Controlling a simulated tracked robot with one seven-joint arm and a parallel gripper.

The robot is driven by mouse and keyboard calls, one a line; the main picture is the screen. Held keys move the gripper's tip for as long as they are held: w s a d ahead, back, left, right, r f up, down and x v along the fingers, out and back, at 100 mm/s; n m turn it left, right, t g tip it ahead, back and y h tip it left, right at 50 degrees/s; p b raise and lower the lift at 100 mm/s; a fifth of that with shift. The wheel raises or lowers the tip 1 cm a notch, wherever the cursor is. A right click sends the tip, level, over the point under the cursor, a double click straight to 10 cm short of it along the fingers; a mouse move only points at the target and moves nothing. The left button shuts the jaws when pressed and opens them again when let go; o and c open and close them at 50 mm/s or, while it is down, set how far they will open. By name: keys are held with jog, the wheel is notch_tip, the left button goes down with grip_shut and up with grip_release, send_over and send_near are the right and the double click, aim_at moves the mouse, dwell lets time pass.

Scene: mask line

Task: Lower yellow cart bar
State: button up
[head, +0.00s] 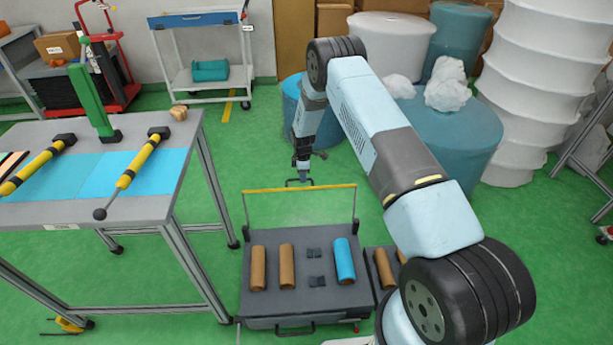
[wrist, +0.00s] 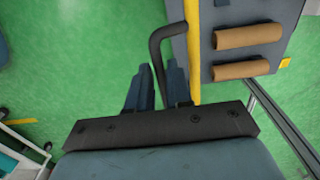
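The yellow cart bar (head: 300,189) is a thin rail raised on two upright side arms above the far edge of a grey cart (head: 310,238). It also shows as a vertical strip in the wrist view (wrist: 193,50). A black bent handle (wrist: 155,45) sticks out from the bar. My gripper (head: 301,172) is at the middle of the bar from the far side. In the wrist view its two dark fingers (wrist: 158,80) stand close together with the handle between them, and look shut on it. Contact is hard to see at this size.
The cart carries brown rolls (head: 287,266), a blue roll (head: 345,260) and small dark blocks. A grey table (head: 60,212) with yellow-and-black tools stands to the left. Blue drums (head: 450,135) and white stacked rolls stand behind my arm. Green floor is clear beyond the bar.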

grip_shut()
